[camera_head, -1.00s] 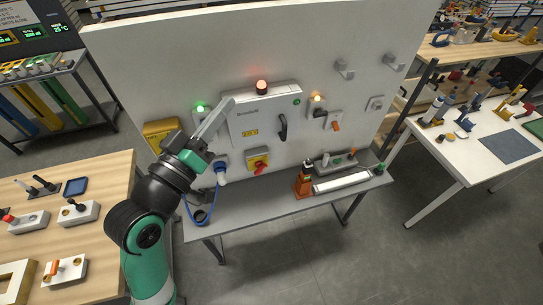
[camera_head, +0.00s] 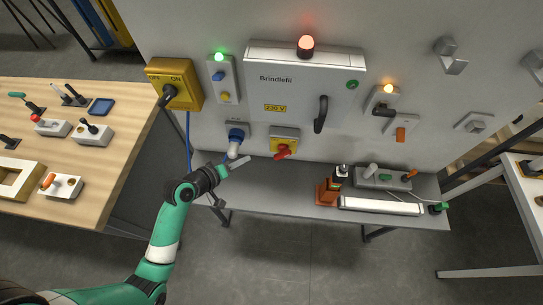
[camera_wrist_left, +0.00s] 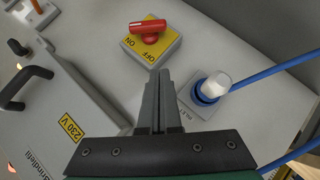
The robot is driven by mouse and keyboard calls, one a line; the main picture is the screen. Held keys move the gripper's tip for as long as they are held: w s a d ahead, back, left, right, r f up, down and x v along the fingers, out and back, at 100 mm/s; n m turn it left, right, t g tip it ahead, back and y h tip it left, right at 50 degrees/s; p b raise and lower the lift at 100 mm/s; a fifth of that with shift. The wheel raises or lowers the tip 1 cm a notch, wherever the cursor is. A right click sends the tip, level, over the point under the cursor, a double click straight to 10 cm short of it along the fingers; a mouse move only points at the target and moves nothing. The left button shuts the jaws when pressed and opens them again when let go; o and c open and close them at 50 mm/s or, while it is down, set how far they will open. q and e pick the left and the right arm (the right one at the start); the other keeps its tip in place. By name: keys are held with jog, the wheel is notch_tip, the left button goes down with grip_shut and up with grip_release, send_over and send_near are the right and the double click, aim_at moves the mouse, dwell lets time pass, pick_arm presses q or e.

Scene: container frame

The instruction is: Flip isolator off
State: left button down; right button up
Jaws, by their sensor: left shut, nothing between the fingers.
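A red rotary handle (camera_head: 284,152) sits on a yellow switch plate (camera_head: 291,134) low on the white panel. In the left wrist view the red handle (camera_wrist_left: 148,30) lies across the yellow plate marked ON and OFF (camera_wrist_left: 134,43). A second yellow box (camera_head: 188,73) marked OFF and ON, with a black lever (camera_head: 168,95), is at the panel's upper left; I cannot tell which is the isolator. My left gripper (camera_head: 246,160) is shut and empty, left of the red handle and apart from it. In the left wrist view its fingertips (camera_wrist_left: 159,74) point toward the yellow plate. My right gripper is out of view.
A blue socket with a white plug (camera_head: 234,149) and blue cable is close beside my left gripper. The grey cabinet (camera_head: 290,82) with a black handle (camera_head: 321,114) is above. A grey shelf (camera_head: 270,192) runs below, with an orange-and-black tool (camera_head: 328,190) on it.

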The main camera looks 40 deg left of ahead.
pick_arm(q)
jog(key=b, duration=0.4)
send_near(283, 152)
jog(key=w+a+f, duration=0.3)
jog(key=w+f, duration=0.1)
jog(key=shift+w+d+f, duration=0.1)
jog(key=shift+d+f, duration=0.2)
jog(key=shift+f, duration=0.35)
